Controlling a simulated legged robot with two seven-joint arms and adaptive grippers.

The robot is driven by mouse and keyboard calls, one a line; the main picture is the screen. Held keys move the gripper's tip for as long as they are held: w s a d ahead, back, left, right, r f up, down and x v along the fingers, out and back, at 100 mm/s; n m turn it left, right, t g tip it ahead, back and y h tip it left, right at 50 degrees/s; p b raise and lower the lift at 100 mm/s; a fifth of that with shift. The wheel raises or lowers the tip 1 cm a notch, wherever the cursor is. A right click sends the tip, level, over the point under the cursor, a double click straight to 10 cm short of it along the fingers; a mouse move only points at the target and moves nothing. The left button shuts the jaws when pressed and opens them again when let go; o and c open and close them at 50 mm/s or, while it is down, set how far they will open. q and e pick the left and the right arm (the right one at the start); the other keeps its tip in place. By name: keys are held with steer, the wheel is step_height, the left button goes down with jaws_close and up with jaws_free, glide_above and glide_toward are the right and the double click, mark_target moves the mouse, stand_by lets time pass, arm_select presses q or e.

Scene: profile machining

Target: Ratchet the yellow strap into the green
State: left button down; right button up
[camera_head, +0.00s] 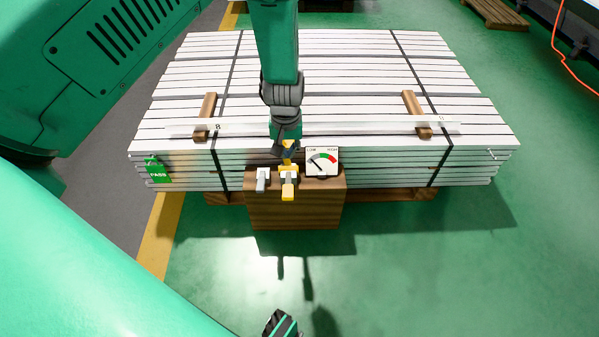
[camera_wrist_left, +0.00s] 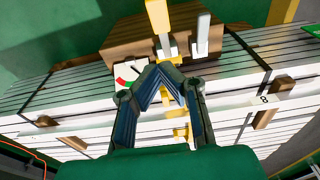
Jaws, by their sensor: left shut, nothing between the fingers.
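A yellow ratchet handle (camera_head: 288,190) sits on the front of a wooden block (camera_head: 295,212), beside a grey handle (camera_head: 262,178). Both also show in the left wrist view, yellow (camera_wrist_left: 158,18) and grey (camera_wrist_left: 202,35). A LOW–HIGH gauge (camera_head: 322,161) stands right of them. Its needle points to the low side, left of the green band. My left gripper (camera_head: 286,150) is shut and empty, just behind and above the yellow handle. In the left wrist view its fingertips (camera_wrist_left: 160,75) meet near the handle's base; contact cannot be told. A dark, green-striped part (camera_head: 282,324), perhaps my right gripper, shows at the bottom edge.
A strapped stack of white profiles (camera_head: 320,75) lies behind the block, with wooden pieces (camera_head: 205,115) (camera_head: 416,113) on top. A green PASS tag (camera_head: 158,170) hangs at its left. Open green floor (camera_head: 440,260) lies in front and right.

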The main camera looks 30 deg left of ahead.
stand_by(0.3)
arm_select(q)
steer(key=b, duration=0.5)
glide_above(288, 190)
steer(key=w, duration=0.1)
steer(key=f, duration=1)
steer(key=shift+w+a+f, duration=0.1)
steer(key=shift+a+f, duration=0.25)
steer(key=shift+a, duration=0.05)
steer(key=shift+s+d+f+b, duration=0.2)
steer(key=shift+s+f, duration=0.05)
steer(key=shift+f, duration=0.25)
steer(key=shift+s+d+f+b, duration=0.15)
steer(key=shift+s+f, duration=0.05)
steer(key=shift+f, duration=0.3)
steer(key=shift+s+d+f, duration=0.2)
steer(key=shift+f, duration=0.2)
steer(key=shift+s, duration=0.15)
